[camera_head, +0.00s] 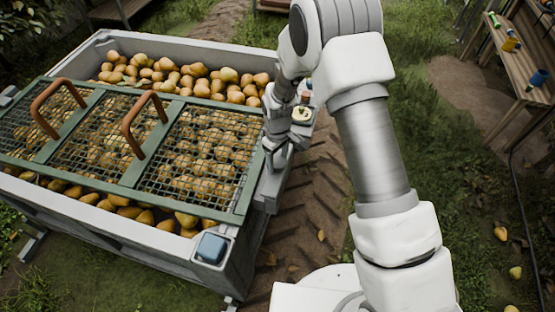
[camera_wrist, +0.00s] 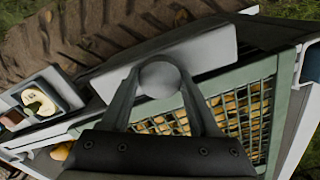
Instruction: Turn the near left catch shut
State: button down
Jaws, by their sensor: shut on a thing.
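My gripper (camera_head: 274,156) is at the right-hand wall of the pear crate (camera_head: 235,262), beside the end of the green mesh lid (camera_head: 246,190). In the wrist view its two fingers are closed on a round grey knob (camera_wrist: 160,79). The knob sits against a flat pale grey bar (camera_wrist: 210,48), which lies roughly along the lid's green edge. This looks like the catch; I cannot tell whether the bar overlaps the lid frame. In the head view the fingers hide most of it. The lid lies across the crate over the pears and has two brown handles (camera_head: 143,124).
A small side tray (camera_head: 303,129) with a cut pear (camera_head: 301,113) sits just beyond my gripper. A blue-grey pad (camera_head: 212,248) is on the crate's front corner. A wooden bench (camera_head: 516,62) stands at the upper right. Bare soil lies right of the crate.

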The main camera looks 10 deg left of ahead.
jog(key=shift+n, duration=0.3)
jog(key=n, duration=0.8)
jog(key=n+p, duration=0.1)
jog(key=n, duration=0.3)
jog(key=shift+n+p, duration=0.3)
jog(key=n+p, duration=0.1)
jog(key=n, duration=0.3)
jog(key=shift+n, duration=0.3)
jog(key=shift+c, duration=0.6)
grip_release()
jog(key=shift+r, duration=0.1)
